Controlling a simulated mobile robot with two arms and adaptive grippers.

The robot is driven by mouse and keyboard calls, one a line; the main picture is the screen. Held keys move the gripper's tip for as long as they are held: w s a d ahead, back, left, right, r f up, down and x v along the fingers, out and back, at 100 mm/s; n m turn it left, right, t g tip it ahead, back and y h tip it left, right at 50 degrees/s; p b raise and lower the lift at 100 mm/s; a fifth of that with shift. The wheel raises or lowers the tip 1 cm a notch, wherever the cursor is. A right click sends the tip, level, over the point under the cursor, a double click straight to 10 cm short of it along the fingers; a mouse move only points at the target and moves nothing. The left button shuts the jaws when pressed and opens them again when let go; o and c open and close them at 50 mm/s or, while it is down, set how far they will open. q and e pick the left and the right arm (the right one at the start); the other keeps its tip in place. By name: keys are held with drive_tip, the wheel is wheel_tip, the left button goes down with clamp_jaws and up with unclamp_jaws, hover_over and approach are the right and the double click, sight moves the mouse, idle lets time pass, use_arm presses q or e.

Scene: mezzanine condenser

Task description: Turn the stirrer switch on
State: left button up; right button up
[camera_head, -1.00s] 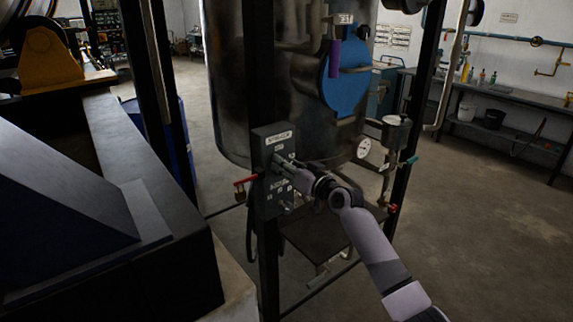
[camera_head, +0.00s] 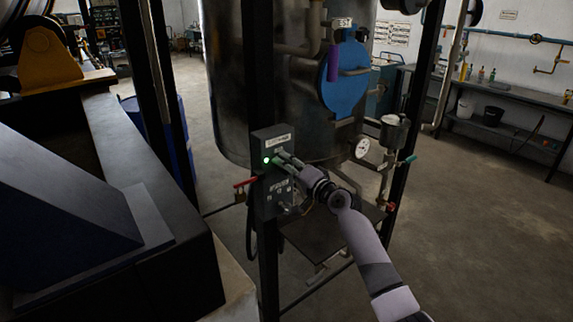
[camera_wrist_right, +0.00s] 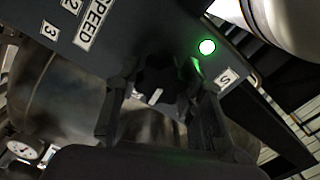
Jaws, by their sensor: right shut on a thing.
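The stirrer control box (camera_head: 265,195) is a dark grey panel on a black frame post in front of the steel tank. A green lamp (camera_head: 266,160) glows on its face; it also shows bright in the right wrist view (camera_wrist_right: 207,47). My right gripper (camera_head: 281,159) is at the panel, just right of the lamp. In the right wrist view its fingers (camera_wrist_right: 160,92) close around the dark stirrer switch knob (camera_wrist_right: 155,78), which has a pale mark. The head view hides the knob behind the fingers. My left gripper is out of view.
A red-handled valve (camera_head: 245,182) sits left of the box. A gauge (camera_head: 362,148) and a green-handled valve (camera_head: 408,160) are to the right. The steel tank (camera_head: 228,100) stands behind. Open floor (camera_head: 470,230) lies to the right.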

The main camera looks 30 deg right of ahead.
drive_tip(key=shift+m, duration=0.9)
drive_tip(key=o, duration=1.2)
drive_tip(key=shift+c, duration=0.2)
drive_tip(key=s+d, duration=0.1)
drive_tip(key=s, duration=1.1)
drive_tip(key=shift+f, duration=0.1)
